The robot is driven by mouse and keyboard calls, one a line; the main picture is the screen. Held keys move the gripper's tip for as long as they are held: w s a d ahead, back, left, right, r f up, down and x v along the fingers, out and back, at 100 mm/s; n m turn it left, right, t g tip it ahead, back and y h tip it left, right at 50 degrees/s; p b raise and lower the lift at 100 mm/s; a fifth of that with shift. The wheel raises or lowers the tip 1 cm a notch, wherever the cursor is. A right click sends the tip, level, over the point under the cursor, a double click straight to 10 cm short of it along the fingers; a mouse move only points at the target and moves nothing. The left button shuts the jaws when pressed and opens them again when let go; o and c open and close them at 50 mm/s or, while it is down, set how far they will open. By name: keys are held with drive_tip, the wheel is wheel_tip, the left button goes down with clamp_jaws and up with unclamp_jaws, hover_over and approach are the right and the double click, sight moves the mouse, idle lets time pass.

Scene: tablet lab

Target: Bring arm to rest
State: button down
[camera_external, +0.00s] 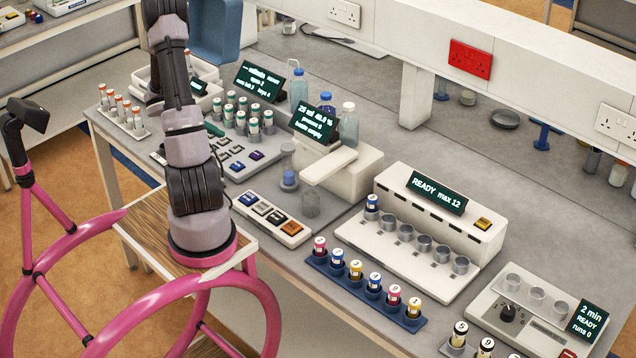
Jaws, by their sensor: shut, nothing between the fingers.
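My arm stands on its pink-ringed base on a wooden-topped stand at the left, and its links rise upright and leave the top edge of the picture. My gripper cannot be made out; it is hidden behind the arm or out of the frame. A narrow dark part shows just left of the upper links, and I cannot tell what it is.
A white vial rack (128,127) stands left of my arm.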

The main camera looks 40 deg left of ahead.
drive_tip(key=w+d+r+m+g+h, duration=0.1)
drive_tip(key=d+r+m+g, duration=0.15)
drive_tip(key=d+r, duration=0.55)
drive_tip(key=w+d+r+m+g, duration=0.25)
drive_tip(key=d+r, duration=0.35)
drive_tip(key=d, duration=0.4)
drive_tip(key=s+d+r+m+t+y, duration=0.1)
drive_tip(key=s+d+r+m+y, duration=0.1)
drive_tip(key=s+d+r, duration=0.3)
drive_tip(key=s+d+r+m+t+y, duration=0.2)
drive_tip(key=s+d+r, duration=0.3)
drive_tip(key=r, duration=0.5)
drive_tip(key=shift+d+m+y, duration=0.3)
drive_tip(key=shift+d+y, duration=0.6)
drive_tip(key=shift+d, duration=0.05)
drive_tip(key=shift+s, duration=0.1)
